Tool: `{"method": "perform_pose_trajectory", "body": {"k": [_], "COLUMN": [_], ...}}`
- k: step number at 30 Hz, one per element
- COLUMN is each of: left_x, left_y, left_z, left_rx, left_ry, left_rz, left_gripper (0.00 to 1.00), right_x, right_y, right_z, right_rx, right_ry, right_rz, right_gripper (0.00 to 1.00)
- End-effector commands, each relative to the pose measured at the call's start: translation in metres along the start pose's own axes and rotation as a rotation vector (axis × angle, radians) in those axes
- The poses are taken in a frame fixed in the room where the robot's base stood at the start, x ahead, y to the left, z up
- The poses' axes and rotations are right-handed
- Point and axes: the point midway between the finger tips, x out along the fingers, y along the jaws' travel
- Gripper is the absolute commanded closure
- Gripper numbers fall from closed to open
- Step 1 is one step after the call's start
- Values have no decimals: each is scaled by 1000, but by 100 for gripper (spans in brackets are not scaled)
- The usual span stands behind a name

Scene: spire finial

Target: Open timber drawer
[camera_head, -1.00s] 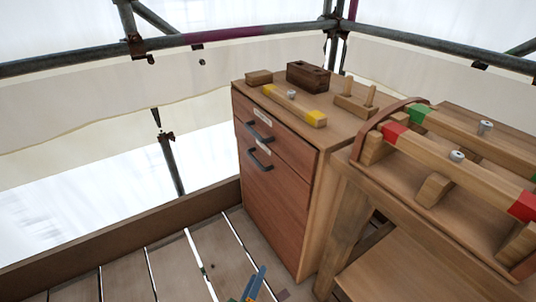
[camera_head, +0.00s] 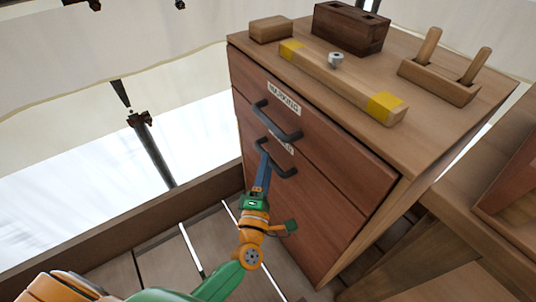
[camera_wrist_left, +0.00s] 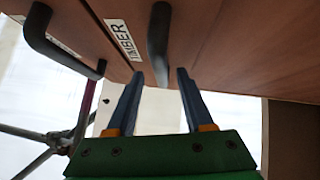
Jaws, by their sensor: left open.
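The wooden cabinet has a red-brown front. Its lower drawer (camera_head: 305,205) looks closed and has a dark bar handle (camera_head: 278,160). A white label reading TIMBER (camera_wrist_left: 123,40) sits beside this handle in the left wrist view, where the handle (camera_wrist_left: 158,40) points down between my fingers. My left gripper (camera_head: 264,156) is open at the lower handle, its blue fingers (camera_wrist_left: 160,74) on either side of the handle's near end. Contact cannot be told. The fingers partly cover the handle in the head view. My right gripper is not in view.
The upper drawer has its own handle (camera_head: 275,122) and a label (camera_head: 284,98), close above. On the cabinet top lie a yellow-ended wooden bar (camera_head: 335,80), a dark block (camera_head: 350,28) and a pegged block (camera_head: 440,80). A wooden bench (camera_head: 480,195) stands at right.

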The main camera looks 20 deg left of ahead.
Motion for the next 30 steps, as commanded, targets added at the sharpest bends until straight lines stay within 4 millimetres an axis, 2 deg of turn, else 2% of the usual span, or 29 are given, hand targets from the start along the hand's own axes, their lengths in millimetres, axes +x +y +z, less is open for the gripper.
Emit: {"method": "perform_pose_trajectory", "body": {"k": [3, 5, 12, 13, 18, 19, 30], "left_x": [19, 24, 27, 27, 27, 27, 27], "left_y": [0, 0, 0, 0, 0, 0, 0], "left_z": [0, 0, 0, 0, 0, 0, 0], "left_rx": [1, 1, 2, 2, 2, 2, 3], "left_ry": [0, -1, -1, -1, -1, -1, -1], "left_rz": [2, 1, -2, -2, -1, -1, -1], "left_gripper": [48, 48, 48, 51, 96, 100, 100], "right_x": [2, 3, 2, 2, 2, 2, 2], "right_y": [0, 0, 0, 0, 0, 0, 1], "right_z": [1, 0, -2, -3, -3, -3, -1], "right_rx": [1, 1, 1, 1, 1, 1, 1], "right_ry": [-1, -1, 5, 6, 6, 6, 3], "right_rz": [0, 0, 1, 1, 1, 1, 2], "right_gripper": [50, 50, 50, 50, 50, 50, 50]}}
